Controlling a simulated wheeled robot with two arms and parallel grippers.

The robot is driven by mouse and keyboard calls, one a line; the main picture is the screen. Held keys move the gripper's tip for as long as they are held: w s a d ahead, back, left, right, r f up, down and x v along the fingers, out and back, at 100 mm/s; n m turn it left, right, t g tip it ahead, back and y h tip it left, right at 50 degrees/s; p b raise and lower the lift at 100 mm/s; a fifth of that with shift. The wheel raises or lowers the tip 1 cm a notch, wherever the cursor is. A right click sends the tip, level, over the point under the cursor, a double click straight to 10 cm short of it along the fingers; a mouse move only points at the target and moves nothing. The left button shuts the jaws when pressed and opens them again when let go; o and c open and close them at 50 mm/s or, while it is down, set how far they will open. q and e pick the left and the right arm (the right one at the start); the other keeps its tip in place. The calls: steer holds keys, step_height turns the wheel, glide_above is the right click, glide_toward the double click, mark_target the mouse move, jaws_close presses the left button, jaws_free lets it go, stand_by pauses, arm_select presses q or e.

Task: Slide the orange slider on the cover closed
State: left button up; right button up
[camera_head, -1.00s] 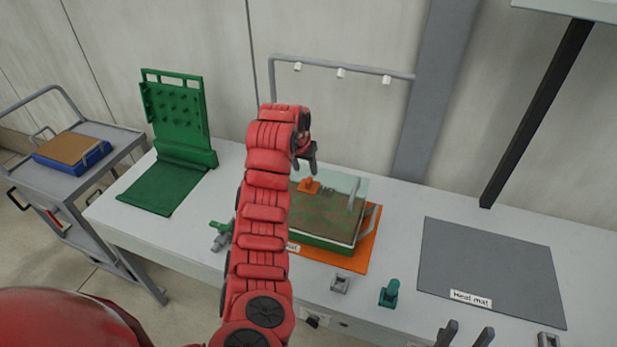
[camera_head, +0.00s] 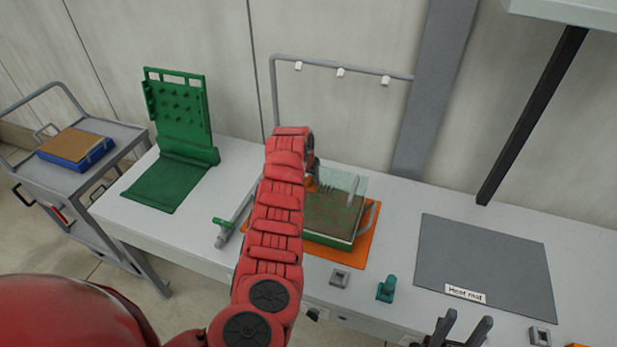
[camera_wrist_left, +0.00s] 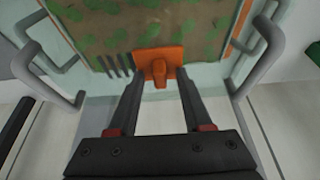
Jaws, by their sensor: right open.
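The clear cover (camera_head: 350,184) lies over a tray of brown soil with green seedlings (camera_head: 335,213) on an orange mat (camera_head: 368,243). In the left wrist view the orange slider (camera_wrist_left: 159,63) sits at the cover's edge, next to several dark vent slots (camera_wrist_left: 115,66). My left gripper (camera_wrist_left: 158,92) is open, with its two fingers on either side of the slider's raised tab; I cannot tell if they touch it. In the head view my left arm hides most of the slider and gripper (camera_head: 313,172). My right gripper (camera_head: 465,328) is open and empty at the bottom edge.
Grey handles (camera_wrist_left: 262,55) rise beside the cover. A grey heat mat (camera_head: 485,260) lies to the right. A green tap-like piece (camera_head: 386,288) and a grey block (camera_head: 340,277) stand in front. A green pegged stand (camera_head: 180,115) is at the left, and a lamp rail (camera_head: 340,72) is behind.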

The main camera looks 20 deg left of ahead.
arm_select(q)
jaws_close()
steer(key=shift+d, duration=0.1)
stand_by(1.2)
